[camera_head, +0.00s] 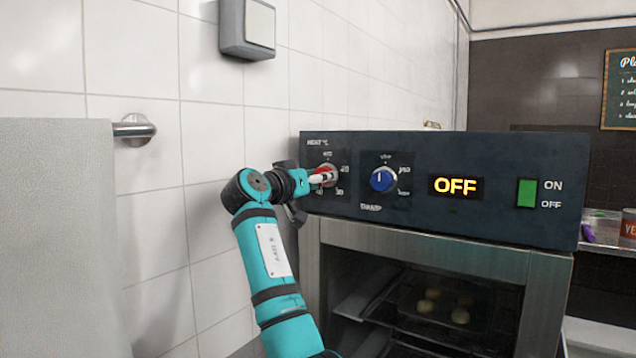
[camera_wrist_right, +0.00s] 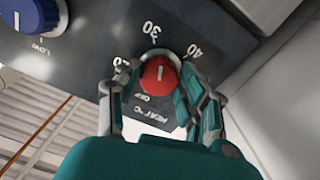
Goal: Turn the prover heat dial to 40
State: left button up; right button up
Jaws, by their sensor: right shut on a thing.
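The red heat dial (camera_head: 328,169) is at the left end of the dark prover panel, partly hidden by my right gripper (camera_head: 315,179) in the head view. In the right wrist view the red dial (camera_wrist_right: 158,79) sits between the two fingers of my right gripper (camera_wrist_right: 155,88), which is shut on it. Numbers 30 and 40 show around the dial, with 40 at its upper right in that view. A short pale mark on the dial's face runs roughly upright there, towards the 30 side; its exact setting is hard to tell. My left gripper is not in view.
A blue dial (camera_head: 383,179) is right of the red one. The display (camera_head: 456,186) reads OFF, beside a green switch (camera_head: 527,193). The prover's glass door (camera_head: 430,300) is below. A tiled wall (camera_head: 150,220) and towel (camera_head: 50,240) are on the left.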

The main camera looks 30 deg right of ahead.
jog(key=m, duration=0.7)
jog(key=m+b, duration=0.1)
jog(key=m, duration=0.2)
jog(key=shift+r+m, duration=0.3)
jog(key=shift+m, duration=0.3)
jog(key=o, duration=0.8)
jog(key=shift+c, duration=0.2)
jog(key=o, duration=0.4)
jog(key=shift+w+d+f, duration=0.15)
jog(key=shift+w+f, duration=0.05)
jog(key=shift+f, duration=0.05)
jog(key=v, duration=1.2)
